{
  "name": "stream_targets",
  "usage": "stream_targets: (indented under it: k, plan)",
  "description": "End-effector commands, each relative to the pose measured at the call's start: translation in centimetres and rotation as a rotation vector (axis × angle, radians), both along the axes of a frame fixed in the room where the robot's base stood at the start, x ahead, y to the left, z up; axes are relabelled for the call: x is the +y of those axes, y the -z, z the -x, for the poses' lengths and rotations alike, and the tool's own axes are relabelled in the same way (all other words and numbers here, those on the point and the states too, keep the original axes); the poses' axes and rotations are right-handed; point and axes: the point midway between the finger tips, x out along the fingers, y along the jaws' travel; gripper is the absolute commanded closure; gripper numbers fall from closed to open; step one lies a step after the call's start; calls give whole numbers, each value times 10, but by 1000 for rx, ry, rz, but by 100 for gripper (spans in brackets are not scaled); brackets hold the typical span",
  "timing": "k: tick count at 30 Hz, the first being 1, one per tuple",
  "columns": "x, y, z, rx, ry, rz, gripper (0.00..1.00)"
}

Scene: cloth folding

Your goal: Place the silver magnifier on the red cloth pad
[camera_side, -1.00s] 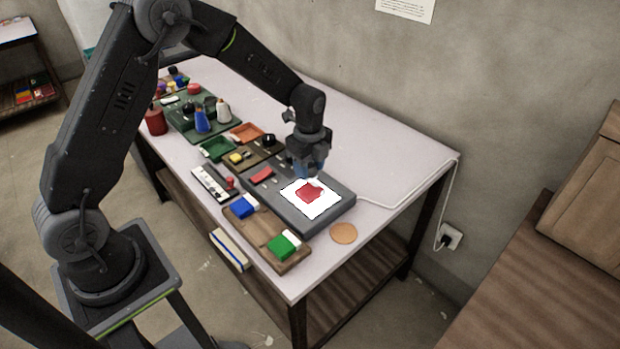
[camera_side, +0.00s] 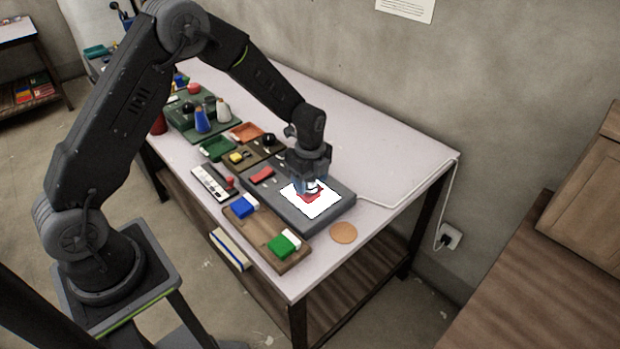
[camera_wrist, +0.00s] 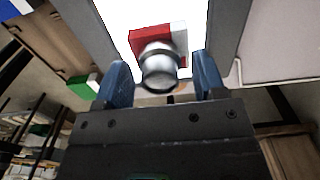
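The red cloth pad (camera_side: 310,198) lies on a bright white panel (camera_side: 326,205), partly hidden by my gripper in the side view. In the wrist view the pad (camera_wrist: 143,38) shows red, with a pale patch at its right. The silver magnifier (camera_wrist: 160,68), a short shiny cylinder, stands over the pad's near part between my blue fingers. It shows small under my gripper in the side view (camera_side: 311,187). My gripper (camera_wrist: 163,80) is open around it, with a visible gap on each side. Whether the magnifier's base touches the pad is hard to tell.
The white panel is set in a dark grey slab (camera_side: 283,212). A wooden board (camera_side: 262,232) with blue and green blocks lies in front. A round tan disc (camera_side: 343,233) is to the right. Trays and bottles fill the far left. The back of the table is clear.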

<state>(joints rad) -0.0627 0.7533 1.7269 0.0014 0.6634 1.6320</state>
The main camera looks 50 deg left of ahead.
Motion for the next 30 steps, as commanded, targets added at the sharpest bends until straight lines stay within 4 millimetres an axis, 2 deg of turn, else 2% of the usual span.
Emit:
stream_targets:
  k: [11, 14, 24, 30]
  plan:
    - [0, -6, 0, -2, 0, 0, 32]
    - [0, -19, -1, -4, 0, 0, 32]
    - [0, -90, -1, -5, 0, 0, 32]
    - [0, -116, 0, -1, 0, 0, 32]
